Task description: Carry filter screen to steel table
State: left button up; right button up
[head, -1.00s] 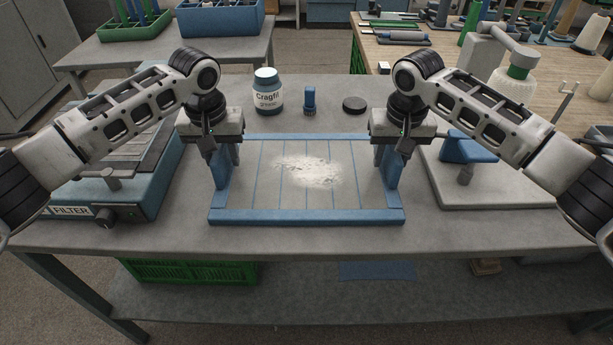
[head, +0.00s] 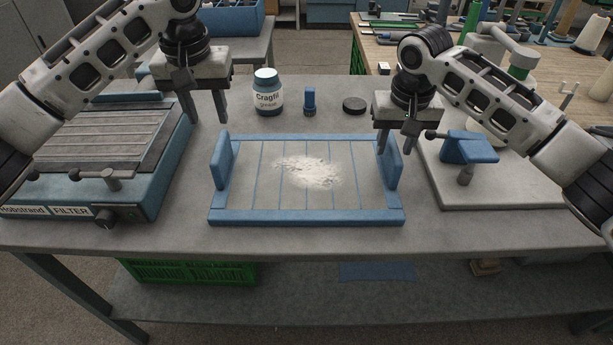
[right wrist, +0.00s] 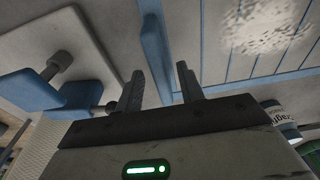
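The filter screen (head: 255,178) is a blue-framed panel with upright blue end plates and a patch of pale fluff. It lies flat on the grey table (head: 300,240). It also shows in the right wrist view (right wrist: 155,48). My left gripper (head: 206,116) is open and empty, raised above the table, up and left of the screen's left end plate. My right gripper (head: 396,148) is open at the screen's right end plate, its fingertips near the plate's top. In the right wrist view its two fingers (right wrist: 161,78) stand apart with no object clamped between them.
The filter unit (head: 90,165) stands at left. A labelled grease jar (head: 267,95), a small blue bottle (head: 310,102) and a black puck (head: 354,105) stand behind the screen. A pale board with a blue fixture (head: 470,148) is at right. The table front is clear.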

jog(key=r, duration=0.5)
jog(key=s+r, duration=0.1)
jog(key=r, duration=0.2)
pick_arm(q)
jog(key=shift+f, duration=0.1)
